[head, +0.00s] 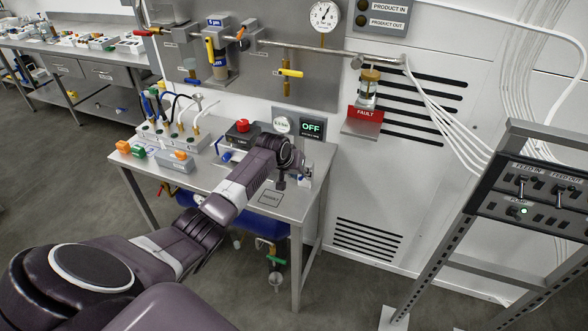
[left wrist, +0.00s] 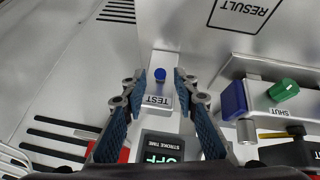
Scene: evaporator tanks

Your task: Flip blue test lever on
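The blue test lever shows in the left wrist view as a round blue knob (left wrist: 160,74) just above a plate marked TEST (left wrist: 157,101). My left gripper (left wrist: 160,84) is open, with one finger on each side of the knob and a visible gap to it on both sides. I cannot tell the height of the fingertips relative to the knob. In the head view my left gripper (head: 298,172) is low over the right end of the small steel table (head: 240,199), and it hides the lever there. My right gripper is in neither view.
A display reading OFF (head: 311,128) stands behind the gripper. A RESULT plate (left wrist: 243,15), a green knob (left wrist: 283,90) and a blue block (left wrist: 234,99) lie beside the fingers. A red button box (head: 241,132) and a valve manifold (head: 175,138) occupy the table's back and left.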

